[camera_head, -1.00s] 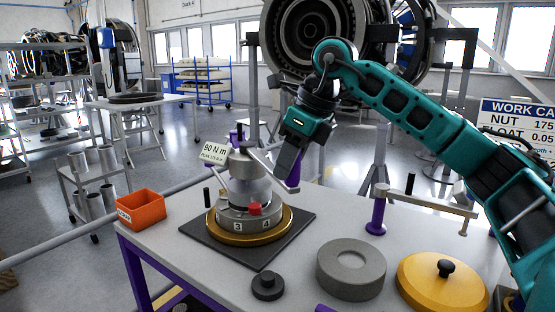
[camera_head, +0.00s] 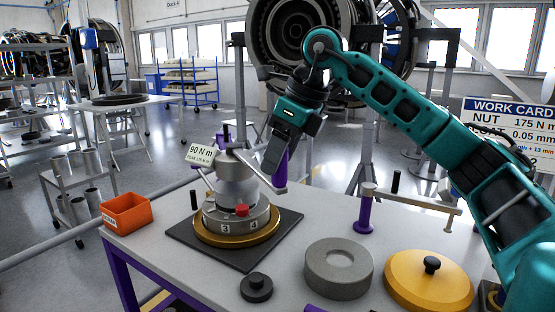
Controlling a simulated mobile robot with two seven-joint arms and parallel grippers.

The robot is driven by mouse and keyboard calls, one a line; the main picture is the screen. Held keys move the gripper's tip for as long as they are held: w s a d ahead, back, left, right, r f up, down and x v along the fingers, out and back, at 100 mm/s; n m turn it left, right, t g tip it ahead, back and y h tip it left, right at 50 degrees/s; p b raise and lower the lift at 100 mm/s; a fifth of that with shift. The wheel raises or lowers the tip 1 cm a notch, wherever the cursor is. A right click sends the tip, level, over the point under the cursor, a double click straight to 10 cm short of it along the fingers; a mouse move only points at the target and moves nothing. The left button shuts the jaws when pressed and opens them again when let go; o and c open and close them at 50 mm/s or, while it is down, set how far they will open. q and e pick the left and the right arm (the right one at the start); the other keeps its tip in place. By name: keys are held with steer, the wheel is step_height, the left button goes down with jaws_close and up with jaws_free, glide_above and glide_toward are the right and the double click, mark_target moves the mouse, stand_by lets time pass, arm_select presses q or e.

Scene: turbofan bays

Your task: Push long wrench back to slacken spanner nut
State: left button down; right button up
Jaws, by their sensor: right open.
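A grey wrench bar (camera_head: 262,172) runs from the top of the round grey stand (camera_head: 236,187) toward the lower right. A purple upright handle (camera_head: 282,168) shows at its outer end, partly hidden by my right gripper (camera_head: 271,165). The gripper points down beside this handle; whether they touch I cannot tell. Its fingers overlap in this view. A second bar (camera_head: 425,203) with a purple handle (camera_head: 365,214) is at the table's right; which of the two is the long wrench is unclear. The spanner nut is not clearly visible. My left gripper is out of view.
A tag reading 90 N m (camera_head: 200,154) is beside the stand, which sits on a dark mat (camera_head: 185,232).

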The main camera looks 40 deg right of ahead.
steer(key=p+v, duration=0.1)
steer(key=v, duration=1)
steer(key=shift+s+r, duration=0.1)
steer(key=shift+r, duration=0.05)
